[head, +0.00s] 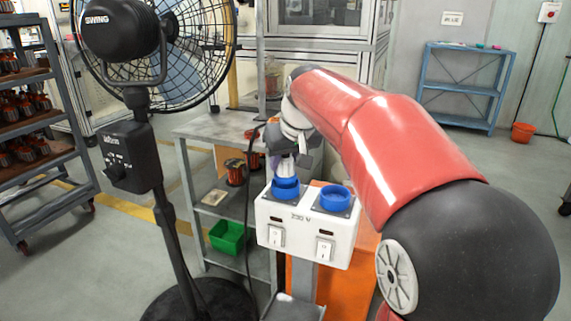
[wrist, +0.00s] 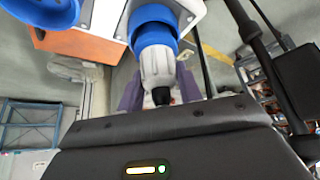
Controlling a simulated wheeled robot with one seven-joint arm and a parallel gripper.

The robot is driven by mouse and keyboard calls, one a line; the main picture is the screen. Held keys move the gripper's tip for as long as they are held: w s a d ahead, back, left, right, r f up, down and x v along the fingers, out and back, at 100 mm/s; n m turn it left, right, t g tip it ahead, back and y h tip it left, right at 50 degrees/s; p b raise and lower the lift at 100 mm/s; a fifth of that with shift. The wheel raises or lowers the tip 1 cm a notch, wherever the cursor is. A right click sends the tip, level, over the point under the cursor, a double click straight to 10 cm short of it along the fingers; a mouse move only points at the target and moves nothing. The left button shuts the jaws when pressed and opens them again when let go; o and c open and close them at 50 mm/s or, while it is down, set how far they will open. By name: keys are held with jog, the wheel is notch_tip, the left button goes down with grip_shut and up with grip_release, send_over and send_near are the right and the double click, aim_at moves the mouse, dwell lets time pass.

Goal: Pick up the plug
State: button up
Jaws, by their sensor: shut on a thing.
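The plug has a white-grey body (wrist: 158,68), a blue collar and a black cable end. In the wrist view it sits between the purple fingers of my gripper (wrist: 158,90), which is shut on it. In the head view my gripper (head: 284,158) is above the left blue socket (head: 286,188) of a white 230 V box (head: 302,232), and the plug is at that socket. I cannot tell how far the plug is inserted. The right blue socket (head: 335,198) is empty.
A black pedestal fan (head: 145,130) stands left of the box. A grey shelf table (head: 205,125) with a green bin (head: 227,236) is behind. A dark cable hangs beside the box. A blue rack (head: 463,85) and orange bucket (head: 522,132) stand far right.

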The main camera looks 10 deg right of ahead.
notch_tip(320, 180, up, 20)
jog(key=p, duration=0.2)
jog(key=shift+f, duration=0.25)
